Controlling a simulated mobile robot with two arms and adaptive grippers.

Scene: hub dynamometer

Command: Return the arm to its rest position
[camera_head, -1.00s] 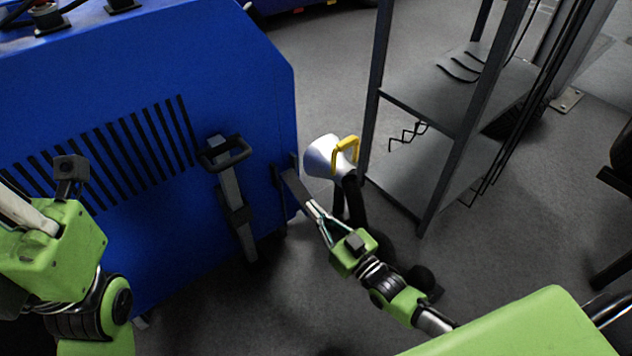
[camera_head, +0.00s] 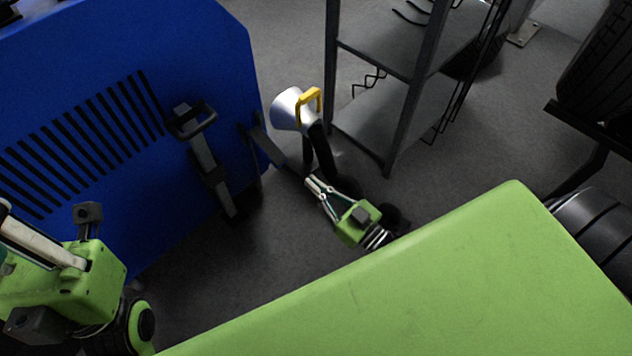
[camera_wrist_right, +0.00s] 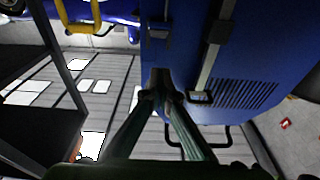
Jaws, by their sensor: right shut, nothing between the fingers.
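My right gripper (camera_head: 318,186) is shut and empty. In the head view it lies low over the floor, in front of the blue machine's right edge and below a white cone-shaped nozzle (camera_head: 287,110) with a yellow handle. Its closed fingers (camera_wrist_right: 161,85) also show in the right wrist view, in front of the blue machine. My left gripper is not clearly seen; part of my left arm (camera_head: 65,285) shows at the lower left, and its fingertips are out of the picture or hidden.
The blue machine (camera_head: 190,60) with a slotted vent and black handle (camera_head: 190,120) fills the left. A grey shelf rack (camera_head: 380,115) stands behind to the right. A tyre (camera_head: 600,75) on a dark stand is at far right. Grey floor (camera_head: 240,260) is open between.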

